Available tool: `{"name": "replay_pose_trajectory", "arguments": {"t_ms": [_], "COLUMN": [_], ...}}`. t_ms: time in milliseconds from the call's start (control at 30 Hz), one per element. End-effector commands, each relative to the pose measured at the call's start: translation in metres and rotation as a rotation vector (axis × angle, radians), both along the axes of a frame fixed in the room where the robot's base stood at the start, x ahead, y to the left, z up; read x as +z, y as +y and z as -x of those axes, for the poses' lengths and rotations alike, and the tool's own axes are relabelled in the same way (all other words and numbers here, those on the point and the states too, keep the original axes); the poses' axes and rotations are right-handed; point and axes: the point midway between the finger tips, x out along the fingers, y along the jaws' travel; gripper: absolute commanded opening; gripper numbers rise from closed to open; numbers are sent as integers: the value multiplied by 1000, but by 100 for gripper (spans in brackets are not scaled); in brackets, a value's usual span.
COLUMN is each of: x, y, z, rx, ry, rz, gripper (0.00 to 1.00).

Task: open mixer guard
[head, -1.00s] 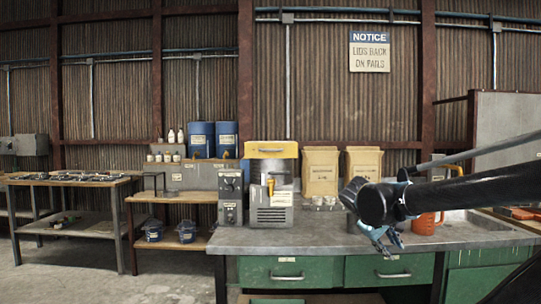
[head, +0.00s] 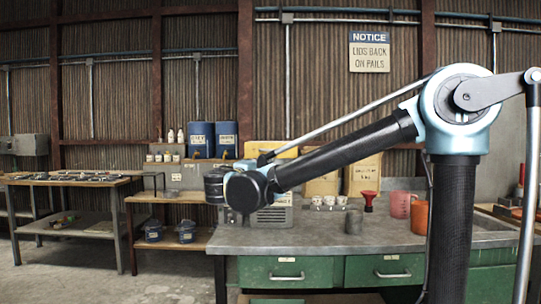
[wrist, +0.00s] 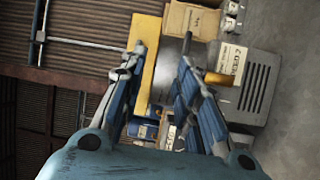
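The mixer (head: 276,216) stands on the grey workbench, with most of its front hidden behind my arm in the head view. In the wrist view its yellow head (wrist: 147,62) lies between my fingers, and its grey vented base (wrist: 256,88) is to the right. A short yellow handle-like part (wrist: 217,79) sticks out near my right finger. I cannot make out the guard's edges or whether it is open. My gripper (wrist: 163,55) is open and empty, facing the mixer. Contact with it cannot be told.
Blue drums (head: 201,139) stand behind at left.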

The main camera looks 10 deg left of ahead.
Motion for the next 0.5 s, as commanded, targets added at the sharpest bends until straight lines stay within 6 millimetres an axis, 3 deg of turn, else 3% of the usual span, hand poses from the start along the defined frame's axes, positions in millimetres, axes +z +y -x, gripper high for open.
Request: {"name": "replay_pose_trajectory", "arguments": {"t_ms": [33, 100, 233, 367, 500], "x": [5, 11, 18, 20, 23], "y": [17, 32, 46, 47, 44], "z": [11, 21, 32, 28, 10], "rx": [24, 44, 64, 67, 65], "ry": [-26, -57, -88, -97, -96], "rz": [5, 9, 13, 14, 14], "gripper": [30, 30, 30, 30, 30]}}
